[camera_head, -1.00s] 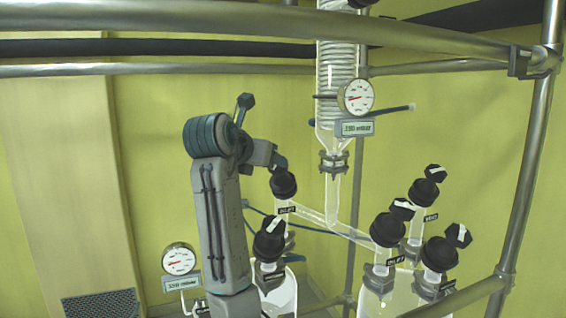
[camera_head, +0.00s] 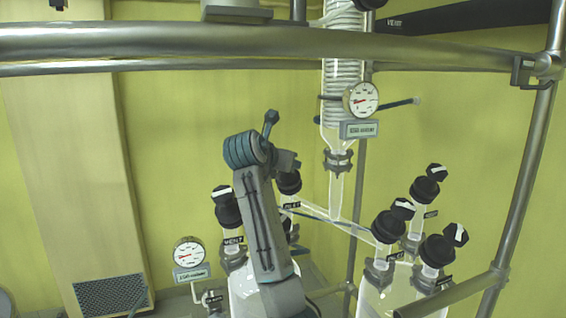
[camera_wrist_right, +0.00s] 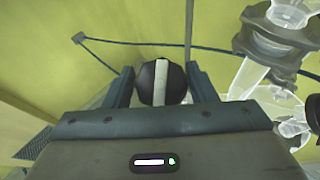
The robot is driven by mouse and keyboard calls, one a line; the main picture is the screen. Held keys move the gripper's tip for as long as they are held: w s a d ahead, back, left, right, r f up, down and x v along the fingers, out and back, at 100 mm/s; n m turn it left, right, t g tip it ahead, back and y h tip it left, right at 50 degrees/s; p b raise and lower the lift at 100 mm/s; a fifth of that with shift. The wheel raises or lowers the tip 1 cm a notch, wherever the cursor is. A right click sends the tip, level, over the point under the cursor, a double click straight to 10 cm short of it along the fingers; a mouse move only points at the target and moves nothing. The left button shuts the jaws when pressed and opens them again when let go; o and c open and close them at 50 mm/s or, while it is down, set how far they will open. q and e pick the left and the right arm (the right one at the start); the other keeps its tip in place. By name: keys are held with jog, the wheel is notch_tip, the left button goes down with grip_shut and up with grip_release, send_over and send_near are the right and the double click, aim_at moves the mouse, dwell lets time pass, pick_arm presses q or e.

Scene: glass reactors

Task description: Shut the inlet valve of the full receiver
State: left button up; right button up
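The right gripper (camera_wrist_right: 160,88) is around a black valve knob (camera_wrist_right: 161,82) with a white bar. Its fingers stand on both sides with narrow gaps, so it looks open. In the head view my arm's gripper (camera_head: 287,160) is at the left receiver's inlet valve (camera_head: 289,183) and hides its cap. The left receiver (camera_head: 247,290) is partly behind my arm. Its vent valve (camera_head: 228,212) shows to the left. The right receiver (camera_head: 374,297) has an inlet valve (camera_head: 388,226) with a white-barred cap. I cannot tell which receiver is full. My left gripper is not in view.
A metal rail (camera_head: 180,45) crosses above, and an upright post (camera_head: 524,170) stands at right. A glass coil condenser (camera_head: 342,80) with a gauge (camera_head: 361,99) hangs behind. More valves (camera_head: 438,250) crowd the right. Another gauge (camera_head: 189,254) is at lower left.

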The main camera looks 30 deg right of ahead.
jog(key=c, duration=0.6)
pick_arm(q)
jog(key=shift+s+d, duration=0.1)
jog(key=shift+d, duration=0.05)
pick_arm(e)
jog(key=shift+o, duration=0.2)
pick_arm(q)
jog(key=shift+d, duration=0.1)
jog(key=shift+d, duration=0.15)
pick_arm(e)
jog(key=shift+m, duration=0.3)
jog(key=shift+m+g, duration=0.3)
jog(key=shift+g, duration=0.1)
jog(key=m+g, duration=0.2)
jog(key=m, duration=0.1)
jog(key=m+g, duration=0.1)
jog(key=m, duration=0.2)
jog(key=shift+m+g+h, duration=0.4)
jog(key=shift+m+g+y, duration=0.4)
jog(key=shift+m+g, duration=0.9)
jog(key=shift+m, duration=0.9)
